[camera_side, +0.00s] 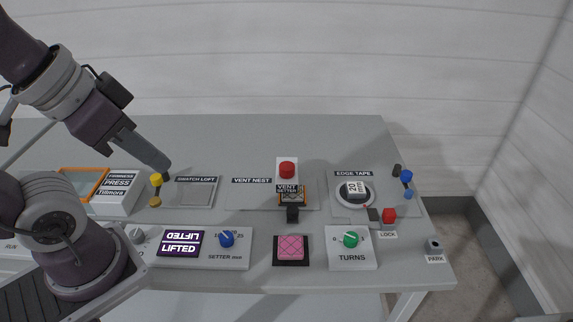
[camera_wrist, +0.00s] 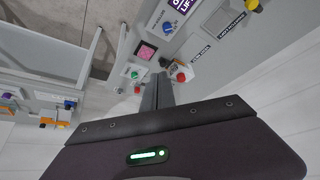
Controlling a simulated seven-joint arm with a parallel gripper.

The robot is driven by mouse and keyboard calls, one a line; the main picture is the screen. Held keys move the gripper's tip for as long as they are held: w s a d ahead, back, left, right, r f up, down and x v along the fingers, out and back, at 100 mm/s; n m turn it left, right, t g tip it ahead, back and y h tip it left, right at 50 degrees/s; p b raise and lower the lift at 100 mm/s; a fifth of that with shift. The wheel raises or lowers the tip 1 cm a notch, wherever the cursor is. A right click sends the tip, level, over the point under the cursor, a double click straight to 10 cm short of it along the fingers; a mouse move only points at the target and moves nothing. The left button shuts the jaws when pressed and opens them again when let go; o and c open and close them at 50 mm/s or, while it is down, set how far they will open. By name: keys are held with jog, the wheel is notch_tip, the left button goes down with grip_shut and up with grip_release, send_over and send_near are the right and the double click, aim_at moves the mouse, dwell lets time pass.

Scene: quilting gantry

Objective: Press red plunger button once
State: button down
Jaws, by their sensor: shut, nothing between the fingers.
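The red plunger button (camera_side: 287,169) is a round red cap on a white base at the back middle of the table. My gripper (camera_side: 162,164) is shut and empty, a thin dark bar pointing down and right above the left part of the table. It is well left of the button and apart from it. In the wrist view my fingers (camera_wrist: 157,90) are together.
A yellow-topped post (camera_side: 156,180) is just below my gripper. A red LOCK piece (camera_side: 389,215) and the EDGE TAPE reel (camera_side: 340,196) are at right. The table between SWATCH LOFT and the button looks largely clear.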

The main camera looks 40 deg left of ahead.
dwell(0.8)
jog(key=n+t, duration=0.4)
jog(key=n, duration=0.4)
send_over(284, 167)
notch_tip(284, 167, down, 11)
jog(key=shift+f+h, duration=0.1)
jog(key=shift+h, duration=0.2)
jog(key=shift+f, duration=4.4)
jog(key=shift+f, duration=0.4)
